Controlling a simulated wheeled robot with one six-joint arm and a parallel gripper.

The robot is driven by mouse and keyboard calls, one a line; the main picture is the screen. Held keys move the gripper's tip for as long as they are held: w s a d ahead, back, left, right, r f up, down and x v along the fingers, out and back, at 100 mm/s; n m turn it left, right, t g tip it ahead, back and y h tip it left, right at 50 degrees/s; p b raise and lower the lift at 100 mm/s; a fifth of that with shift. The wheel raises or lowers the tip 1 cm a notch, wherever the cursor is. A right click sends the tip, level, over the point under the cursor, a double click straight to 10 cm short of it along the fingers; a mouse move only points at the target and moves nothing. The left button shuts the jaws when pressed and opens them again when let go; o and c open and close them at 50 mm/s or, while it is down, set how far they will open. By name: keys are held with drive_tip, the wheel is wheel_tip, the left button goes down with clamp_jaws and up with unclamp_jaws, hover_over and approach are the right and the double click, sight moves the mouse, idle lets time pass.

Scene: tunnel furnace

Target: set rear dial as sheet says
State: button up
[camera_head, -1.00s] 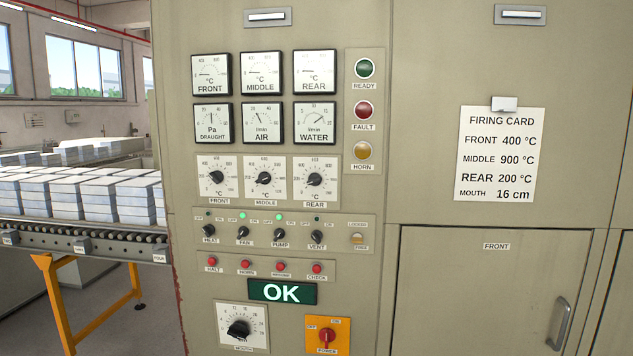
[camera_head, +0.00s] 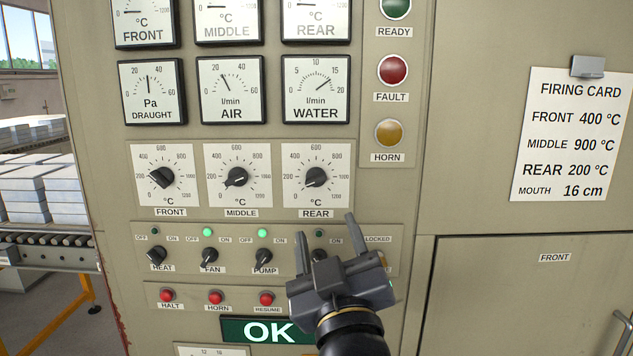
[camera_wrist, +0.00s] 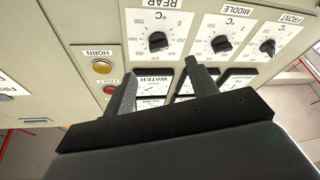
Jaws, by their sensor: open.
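The rear dial (camera_head: 317,178) is a black knob on a white 0 to 1200 °C plate, right of the middle dial (camera_head: 237,177). Its pointer tip seems to lie at the lower left, near the low end; the exact value is hard to read. The firing card (camera_head: 568,140) reads REAR 200 °C. My gripper (camera_head: 325,226) is open and empty, its fingertips just below the rear dial plate and apart from the knob. The wrist view shows the panel upside down, with the rear dial (camera_wrist: 158,41) beyond the fingers (camera_wrist: 160,70).
The front dial (camera_head: 160,177) is at the left. Switches, including the pump switch (camera_head: 264,256), and red buttons sit below the dials, partly hidden by my gripper. The horn lamp (camera_head: 388,134) is close on the right. A green OK display (camera_head: 255,331) shows below.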

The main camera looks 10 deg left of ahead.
sight(316, 184)
drive_tip(key=p+x, duration=0.1)
drive_tip(key=x, duration=0.4)
drive_tip(key=p+x, duration=0.1)
drive_tip(key=x, duration=0.4)
drive_tip(key=shift+w+r, duration=0.25)
drive_tip(key=shift+r, duration=0.1)
drive_tip(key=c, duration=1)
drive_tip(key=m, duration=0.1)
drive_tip(key=m+t+h+b, duration=0.1)
drive_tip(key=m, duration=0.1)
drive_tip(key=shift+a+f, duration=0.2)
drive_tip(key=shift+r+m+t+h+b, duration=0.15)
drive_tip(key=shift+m+t+h+b, duration=0.15)
drive_tip(key=shift+m+h, duration=1.3)
drive_tip(key=shift+m+y, duration=0.3)
drive_tip(key=o, duration=1)
